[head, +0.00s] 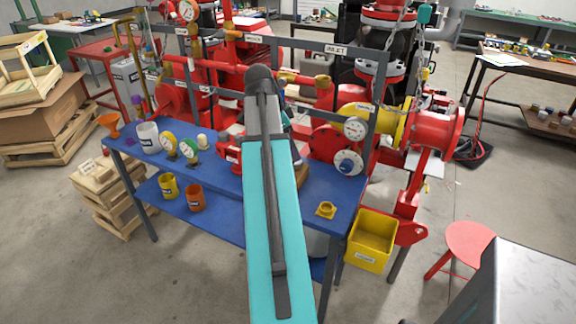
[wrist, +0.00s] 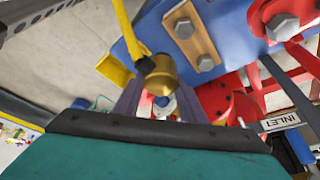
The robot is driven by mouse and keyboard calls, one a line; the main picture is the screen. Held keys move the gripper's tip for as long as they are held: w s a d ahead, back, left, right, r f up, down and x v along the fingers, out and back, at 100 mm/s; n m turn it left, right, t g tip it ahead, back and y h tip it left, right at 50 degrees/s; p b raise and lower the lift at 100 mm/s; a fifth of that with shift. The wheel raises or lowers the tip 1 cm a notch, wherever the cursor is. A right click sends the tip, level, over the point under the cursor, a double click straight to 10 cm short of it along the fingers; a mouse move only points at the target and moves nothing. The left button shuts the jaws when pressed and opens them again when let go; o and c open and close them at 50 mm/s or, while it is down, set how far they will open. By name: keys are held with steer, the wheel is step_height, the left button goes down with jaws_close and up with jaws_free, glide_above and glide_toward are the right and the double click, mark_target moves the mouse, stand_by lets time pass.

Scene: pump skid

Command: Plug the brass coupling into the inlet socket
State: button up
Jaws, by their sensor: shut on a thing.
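In the wrist view my gripper (wrist: 160,92) has its two grey fingers on either side of the rounded brass coupling (wrist: 163,75), shut on it. A yellow strip runs up from beside the coupling. The INLET label (wrist: 282,122) is at the right of that view, apart from the coupling. In the head view my arm hides the gripper and the coupling. The INLET sign (head: 336,50) is on the grey frame above the red pipework. I cannot tell which opening is the inlet socket, and no contact with it shows.
The blue bench (head: 222,207) carries cups, gauges and a small yellow fitting (head: 326,209). Red pipes, a yellow flange (head: 384,124) and a dial (head: 355,127) crowd the back. A red stool (head: 468,242) stands right.

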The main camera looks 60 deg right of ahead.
steer(key=d+r+n+p, duration=0.1)
steer(key=d+r+p, duration=0.2)
steer(key=r, duration=0.7)
steer(key=s+d+r+n+p, duration=0.1)
steer(key=d+r+p, duration=0.2)
steer(key=d+r, duration=0.5)
steer(key=s+d+r+n+t+h+p, duration=0.1)
steer(key=d+r+p, duration=0.3)
steer(key=r, duration=0.7)
steer(key=shift+d+r, duration=0.35)
steer(key=shift+d, duration=0.9)
steer(key=shift+f, duration=0.1)
steer(key=shift+f, duration=2.7)
steer(key=shift+f+b, duration=0.55)
steer(key=shift+f, duration=1.1)
steer(key=o, duration=1.3)
steer(key=shift+c, duration=0.2)
steer(key=shift+w+r, duration=0.1)
steer(key=shift+r, duration=0.05)
